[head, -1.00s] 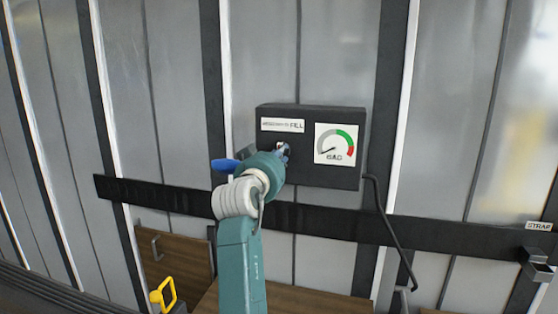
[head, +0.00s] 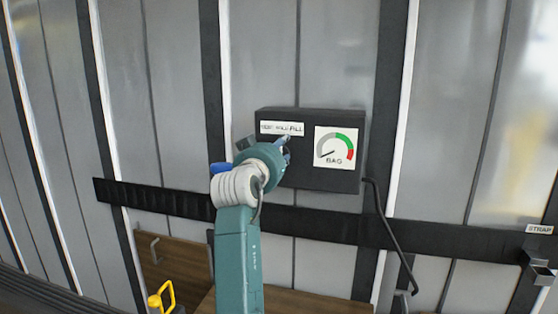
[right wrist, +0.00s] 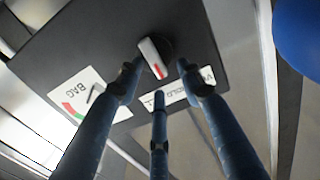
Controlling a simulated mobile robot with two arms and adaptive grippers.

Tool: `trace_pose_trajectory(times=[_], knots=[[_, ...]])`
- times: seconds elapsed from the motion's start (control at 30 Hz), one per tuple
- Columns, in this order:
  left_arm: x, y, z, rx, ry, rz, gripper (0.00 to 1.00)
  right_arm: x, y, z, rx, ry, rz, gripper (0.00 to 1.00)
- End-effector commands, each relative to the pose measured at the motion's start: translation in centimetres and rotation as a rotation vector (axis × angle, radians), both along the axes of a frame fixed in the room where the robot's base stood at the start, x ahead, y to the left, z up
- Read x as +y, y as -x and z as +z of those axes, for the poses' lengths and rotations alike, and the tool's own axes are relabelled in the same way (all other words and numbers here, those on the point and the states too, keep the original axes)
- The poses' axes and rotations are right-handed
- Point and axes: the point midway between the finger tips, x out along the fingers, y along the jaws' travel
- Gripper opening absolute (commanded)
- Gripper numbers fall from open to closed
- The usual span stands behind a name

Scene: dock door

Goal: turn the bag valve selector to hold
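The bag valve box (head: 300,178) is a dark box on the wall. Its white label strip (head: 282,128) carries words including FILL. The selector knob (right wrist: 153,56) is pale grey with a red mark, and its red end faces the label strip in the right wrist view. My right gripper (right wrist: 157,76) is open, with its fingers spread around the knob; I cannot tell whether they touch it. In the head view, my right gripper (head: 286,146) hides the knob. The BAG gauge (head: 335,147) has its needle low, in the grey part. My left gripper is not in view.
A black horizontal rail (head: 170,199) runs below the box. A bent dark rod (head: 394,232) hangs at its right. A yellow handle (head: 162,297) is at lower left, by brown panels. A STRAP label (head: 539,229) is at far right. A blue rounded thing (right wrist: 304,35) is close in the wrist view.

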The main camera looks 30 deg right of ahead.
Motion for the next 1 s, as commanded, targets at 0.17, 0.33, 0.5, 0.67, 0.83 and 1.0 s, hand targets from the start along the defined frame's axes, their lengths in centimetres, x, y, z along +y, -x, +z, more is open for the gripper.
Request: trace_pose_trajectory(times=[0.17,0.33,0.5,0.67,0.83,1.0], knots=[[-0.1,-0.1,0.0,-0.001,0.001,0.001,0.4,-0.1,0.0,3.8,-0.003,-0.001,0.0,0.38],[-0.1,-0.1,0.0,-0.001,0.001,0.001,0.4,-0.1,-0.1,6.0,0.001,-0.002,0.0,0.38],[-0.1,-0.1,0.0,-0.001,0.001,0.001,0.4,-0.1,-0.1,6.7,0.004,-0.003,0.0,0.38],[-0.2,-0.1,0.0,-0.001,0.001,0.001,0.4,-0.1,-0.1,6.7,0.003,-0.002,0.0,0.38],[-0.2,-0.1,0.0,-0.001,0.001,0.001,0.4,-0.1,-0.1,6.7,0.003,-0.002,0.0,0.38],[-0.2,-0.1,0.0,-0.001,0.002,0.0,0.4,-0.1,-0.1,6.7,0.003,-0.002,0.0,0.38]])
